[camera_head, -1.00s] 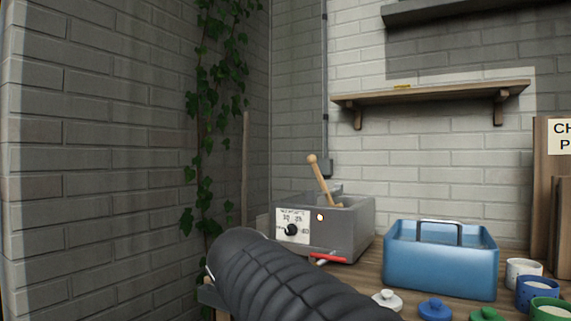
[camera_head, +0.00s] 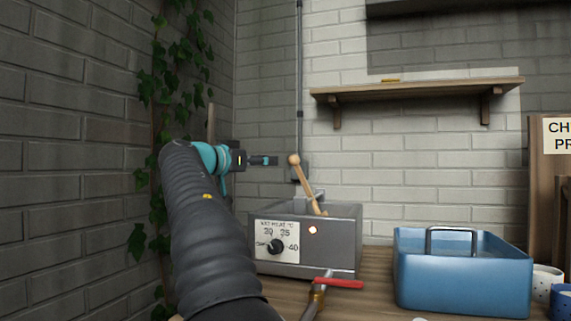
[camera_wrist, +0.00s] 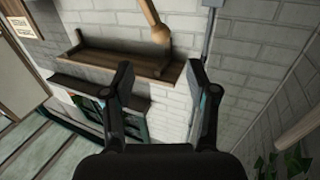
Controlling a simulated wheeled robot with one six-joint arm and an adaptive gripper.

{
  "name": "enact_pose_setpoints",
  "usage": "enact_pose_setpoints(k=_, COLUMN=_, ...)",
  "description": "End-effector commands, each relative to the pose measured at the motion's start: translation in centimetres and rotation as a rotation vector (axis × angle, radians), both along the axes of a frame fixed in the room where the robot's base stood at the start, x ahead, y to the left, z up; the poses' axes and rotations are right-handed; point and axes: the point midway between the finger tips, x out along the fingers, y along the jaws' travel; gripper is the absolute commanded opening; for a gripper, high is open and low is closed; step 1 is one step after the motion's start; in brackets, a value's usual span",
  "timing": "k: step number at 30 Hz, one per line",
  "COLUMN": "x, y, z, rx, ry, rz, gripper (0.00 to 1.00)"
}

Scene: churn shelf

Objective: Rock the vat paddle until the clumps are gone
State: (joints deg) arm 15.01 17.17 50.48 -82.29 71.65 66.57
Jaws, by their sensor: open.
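The vat's inside and any clumps are hidden.
A tap with a red lever (camera_head: 338,283) sticks out at the vat's front. A blue bin (camera_head: 462,285) with a handle stands at the right, with mugs (camera_head: 546,280) beyond it. A wall shelf (camera_head: 420,90) hangs above. Ivy (camera_head: 165,100) climbs the left corner.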

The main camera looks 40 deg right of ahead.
Motion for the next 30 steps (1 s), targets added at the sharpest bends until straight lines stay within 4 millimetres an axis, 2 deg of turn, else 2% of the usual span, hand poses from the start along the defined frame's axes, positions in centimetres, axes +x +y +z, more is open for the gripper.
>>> enact_pose_setpoints(k=5, x=0.3, y=-2.2, z=0.1, rx=0.001, ry=0.002, rz=0.000, gripper=0.58)
enact_pose_setpoints(k=19, x=0.9, y=-10.8, z=0.1, rx=0.003, ry=0.003, rz=-0.002, gripper=0.58)
enact_pose_setpoints(k=24, x=1.0, y=-12.6, z=0.1, rx=0.002, ry=0.003, rz=-0.001, gripper=0.58)
enact_pose_setpoints(k=30, x=1.1, y=-13.3, z=0.0, rx=0.002, ry=0.002, rz=0.001, gripper=0.58)
